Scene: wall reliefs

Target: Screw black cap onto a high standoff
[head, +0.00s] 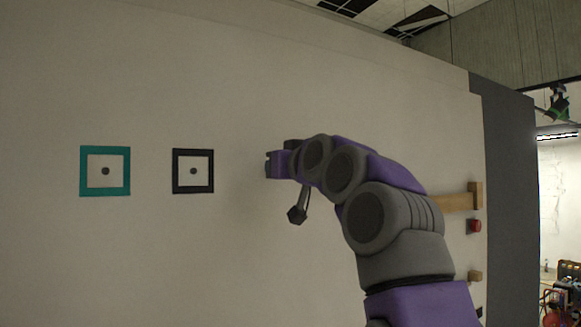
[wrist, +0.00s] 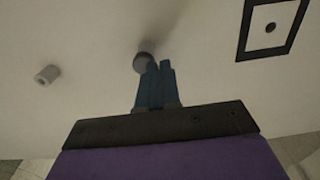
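My gripper (wrist: 160,66) has its two blue fingers lying close together, with no object visible between them. A dark grey round piece (wrist: 143,62), which looks like the black cap, sits just beyond and slightly left of the fingertips. One finger partly covers it, and I cannot tell whether they touch. A short light grey cylinder (wrist: 47,75), likely a standoff, sticks out from the wall at the left of the wrist view. In the head view my gripper (head: 272,163) is near the wall. Below it shows a dark knob on a rod (head: 297,214); I cannot tell what it is fixed to.
The pale wall carries a teal square frame (head: 89,170) and a black square frame (head: 176,172), each around a dark dot. Wooden blocks (head: 475,194) and a red knob (head: 474,226) stick out at the right. The wall left of my gripper is otherwise bare.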

